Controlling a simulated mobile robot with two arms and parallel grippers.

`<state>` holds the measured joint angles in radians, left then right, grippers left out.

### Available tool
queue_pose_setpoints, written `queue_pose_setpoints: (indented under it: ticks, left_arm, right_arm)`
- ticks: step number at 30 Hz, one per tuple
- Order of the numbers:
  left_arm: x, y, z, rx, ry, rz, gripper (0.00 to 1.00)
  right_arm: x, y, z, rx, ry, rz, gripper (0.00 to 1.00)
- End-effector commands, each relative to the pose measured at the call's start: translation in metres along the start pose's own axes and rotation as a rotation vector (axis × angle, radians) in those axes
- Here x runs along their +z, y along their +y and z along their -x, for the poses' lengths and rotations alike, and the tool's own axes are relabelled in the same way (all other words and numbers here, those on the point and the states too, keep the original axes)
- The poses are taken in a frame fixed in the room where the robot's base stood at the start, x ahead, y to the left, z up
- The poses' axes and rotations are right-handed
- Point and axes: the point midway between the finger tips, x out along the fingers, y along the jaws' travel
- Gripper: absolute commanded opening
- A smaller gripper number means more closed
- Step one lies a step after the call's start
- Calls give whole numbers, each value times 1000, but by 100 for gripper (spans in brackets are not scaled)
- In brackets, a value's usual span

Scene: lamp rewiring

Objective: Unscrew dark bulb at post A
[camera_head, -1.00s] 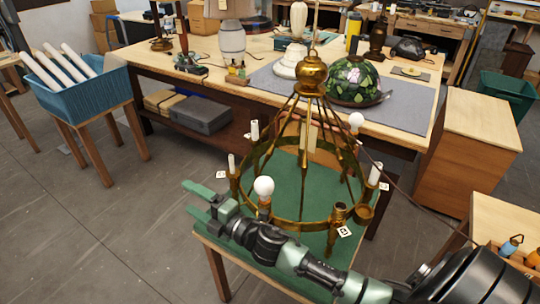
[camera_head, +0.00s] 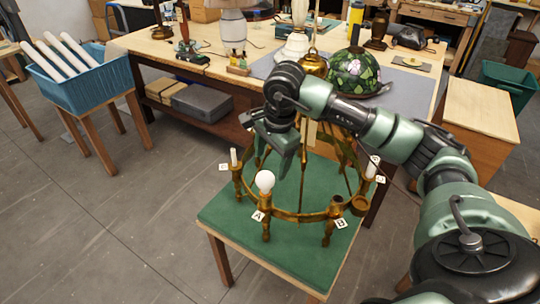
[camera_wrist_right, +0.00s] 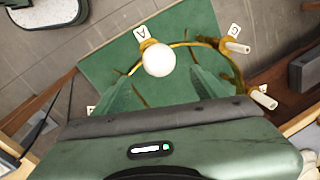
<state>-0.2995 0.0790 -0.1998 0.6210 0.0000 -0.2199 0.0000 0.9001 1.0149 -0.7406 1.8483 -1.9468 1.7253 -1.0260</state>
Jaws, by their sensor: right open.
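The white, unlit-looking bulb (camera_head: 265,181) stands upright on the brass post by label A (camera_head: 258,215), at the front left of the chandelier ring (camera_head: 300,217). My right gripper (camera_head: 275,155) points down just above and behind this bulb in the head view, open and empty. In the right wrist view the bulb (camera_wrist_right: 159,60) appears between the two spread green fingers, apart from them as far as I can tell. Label A (camera_wrist_right: 142,33) lies beside it. My right arm hides much of the chandelier's upper stem. My left gripper is not in view.
The chandelier stands on a green-topped table (camera_head: 230,214). A post by label B (camera_head: 341,223) and white candle sleeves (camera_head: 372,167) stand around the ring. A workbench (camera_head: 220,72) with lamps is behind. A blue bin (camera_head: 88,84) of white tubes is at left.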

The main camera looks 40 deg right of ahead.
Motion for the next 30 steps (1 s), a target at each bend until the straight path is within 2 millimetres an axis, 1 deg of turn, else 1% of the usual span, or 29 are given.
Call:
queue_pose_setpoints:
  ticks: [1, 6, 12, 17, 24, 26, 27, 29, 30]
  left_arm:
    - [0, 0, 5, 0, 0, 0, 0]
    - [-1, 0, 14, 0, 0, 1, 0]
    - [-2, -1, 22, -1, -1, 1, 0]
    - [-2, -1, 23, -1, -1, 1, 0]
    - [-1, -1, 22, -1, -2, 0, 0]
    - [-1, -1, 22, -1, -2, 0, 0]
    - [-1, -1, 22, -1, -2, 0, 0]
    - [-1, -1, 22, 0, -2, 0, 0]
    - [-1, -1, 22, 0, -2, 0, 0]
  right_arm:
    - [1, 1, -6, 6, -2, 0, 72]
    - [2, 1, -33, 5, -4, 0, 72]
    - [2, 1, -58, 4, -6, -2, 72]
    - [2, 0, -66, 1, -5, 0, 72]
    - [2, 0, -67, 0, -5, 0, 72]
    - [2, 0, -67, 0, -6, 0, 55]
    - [2, 0, -67, 0, -6, 0, 44]
    - [2, 0, -67, 0, -6, 0, 28]
    - [2, 0, -67, 0, -6, 0, 16]
